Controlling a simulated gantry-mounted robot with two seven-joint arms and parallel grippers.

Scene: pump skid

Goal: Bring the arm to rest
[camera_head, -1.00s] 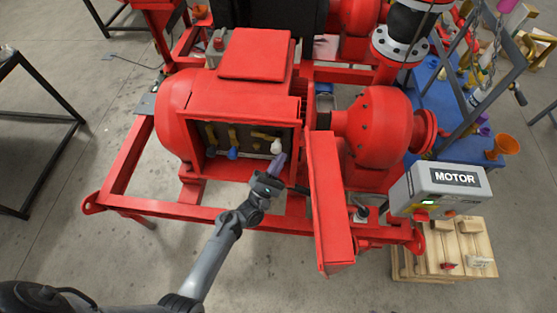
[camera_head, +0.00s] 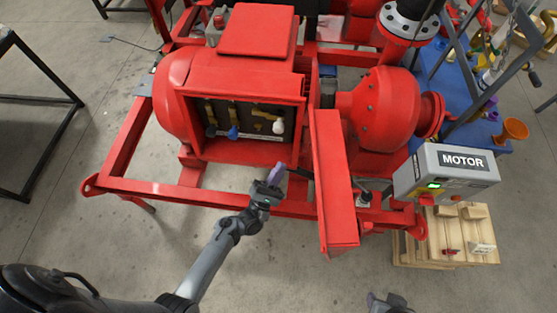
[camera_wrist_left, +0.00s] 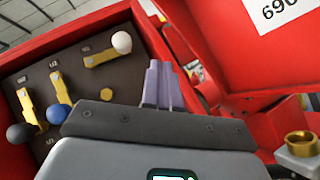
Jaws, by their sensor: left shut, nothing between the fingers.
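My left gripper (camera_head: 275,175) is in front of the open red motor box, over the front rail of the red frame. Its purple fingers are together and empty. In the left wrist view the fingers (camera_wrist_left: 161,85) stand close together, pointing toward the box, with no object between them. The box's dark inner panel (camera_head: 248,118) carries yellow levers with black, blue and white knobs. The white knob (camera_wrist_left: 122,42) is the one nearest the fingers in the wrist view.
The red door (camera_head: 332,185) stands open just right of my left gripper. Further right are the grey MOTOR control box (camera_head: 430,165) and a wooden crate (camera_head: 415,250). The concrete floor (camera_head: 290,270) in front of the frame is clear.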

